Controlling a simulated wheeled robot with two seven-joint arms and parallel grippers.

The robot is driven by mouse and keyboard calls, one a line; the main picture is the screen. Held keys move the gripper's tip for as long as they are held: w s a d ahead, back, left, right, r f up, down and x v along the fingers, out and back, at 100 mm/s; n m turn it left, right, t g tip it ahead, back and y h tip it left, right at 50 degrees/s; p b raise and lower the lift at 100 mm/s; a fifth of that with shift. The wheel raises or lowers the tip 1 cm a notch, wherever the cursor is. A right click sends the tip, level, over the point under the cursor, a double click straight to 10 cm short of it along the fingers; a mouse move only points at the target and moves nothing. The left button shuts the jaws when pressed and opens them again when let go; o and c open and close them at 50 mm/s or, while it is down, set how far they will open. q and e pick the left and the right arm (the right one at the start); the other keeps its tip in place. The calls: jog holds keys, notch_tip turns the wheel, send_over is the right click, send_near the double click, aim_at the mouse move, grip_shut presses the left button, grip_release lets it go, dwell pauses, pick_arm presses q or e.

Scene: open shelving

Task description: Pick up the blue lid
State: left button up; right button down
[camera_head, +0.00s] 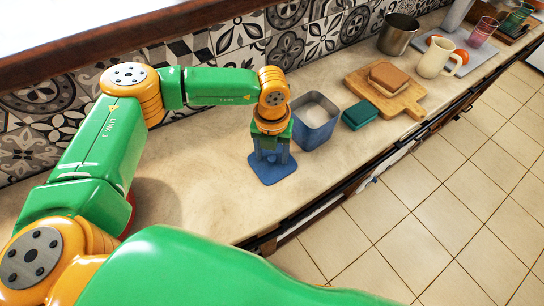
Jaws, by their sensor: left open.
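The blue lid (281,176) lies flat on the counter, left of a blue open container (317,134) with pale contents. My left gripper (271,158) points down right over the lid. Its fingers are open and hide part of the lid's far side. I cannot tell whether the fingertips touch it. My right gripper is not in view.
A teal box (360,115) and a wooden board (408,98) with bread-like slices (388,78) stand right of the container. Beyond are a metal pot (397,35) and a cream mug (435,58). The tiled wall bounds the back; the counter (215,190) is bare left of the lid.

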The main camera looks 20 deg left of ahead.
pick_arm(q)
jog(key=shift+s+d+r, duration=0.1)
jog(key=shift+s+r, duration=0.05)
grip_shut()
